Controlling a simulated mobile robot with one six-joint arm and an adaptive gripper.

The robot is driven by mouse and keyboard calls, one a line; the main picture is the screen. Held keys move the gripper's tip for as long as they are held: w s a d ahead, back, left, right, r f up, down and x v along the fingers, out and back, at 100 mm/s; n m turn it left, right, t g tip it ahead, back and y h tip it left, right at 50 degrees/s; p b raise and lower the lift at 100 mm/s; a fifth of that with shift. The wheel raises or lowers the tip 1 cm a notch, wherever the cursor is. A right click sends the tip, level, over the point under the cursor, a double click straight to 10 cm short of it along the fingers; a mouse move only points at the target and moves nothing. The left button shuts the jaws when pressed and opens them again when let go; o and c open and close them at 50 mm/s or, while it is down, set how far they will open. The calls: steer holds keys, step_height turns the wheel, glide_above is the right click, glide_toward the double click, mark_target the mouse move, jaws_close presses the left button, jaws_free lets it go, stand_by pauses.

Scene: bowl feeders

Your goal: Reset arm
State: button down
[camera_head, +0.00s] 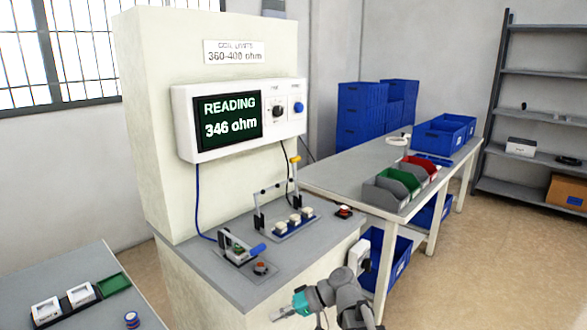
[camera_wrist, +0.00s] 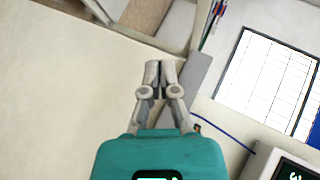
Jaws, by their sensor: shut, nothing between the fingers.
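My gripper (camera_head: 281,313) is low at the bottom of the head view, in front of the test bench (camera_head: 245,288). Its fingers are closed together with nothing between them. In the wrist view my gripper (camera_wrist: 160,72) points away from the camera, with its fingertips together in front of a pale surface. My arm's grey links show beside the teal gripper body in the head view. The gripper is apart from the bench top and touches nothing that I can see.
The meter (camera_head: 232,118) on the bench panel reads 346 ohm, under a sign (camera_head: 234,52) of 360-400 ohm. A lever fixture (camera_head: 240,250) and a rack of small parts (camera_head: 294,226) stand on the bench. A table with grey, green and red bins (camera_head: 388,192) stands right. Floor is open at right.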

steer(key=s+d+f+m+t+h, duration=0.1)
steer(key=d+f+h, duration=0.3)
steer(key=d, duration=0.3)
steer(key=s+d+f+m+h, duration=0.2)
steer(key=d+f+h, duration=0.15)
steer(key=d, duration=0.35)
steer(key=s+d+f+m+t+h, duration=0.1)
steer(key=d+f+h, duration=0.2)
steer(key=d+h, duration=0.3)
step_height(320, 180, up, 28)
steer(key=d+p, duration=0.1)
steer(key=p, duration=2.6)
steer(key=shift+f+y+p, duration=0.2)
steer(key=shift+y+p, duration=0.1)
steer(key=shift+y, duration=0.15)
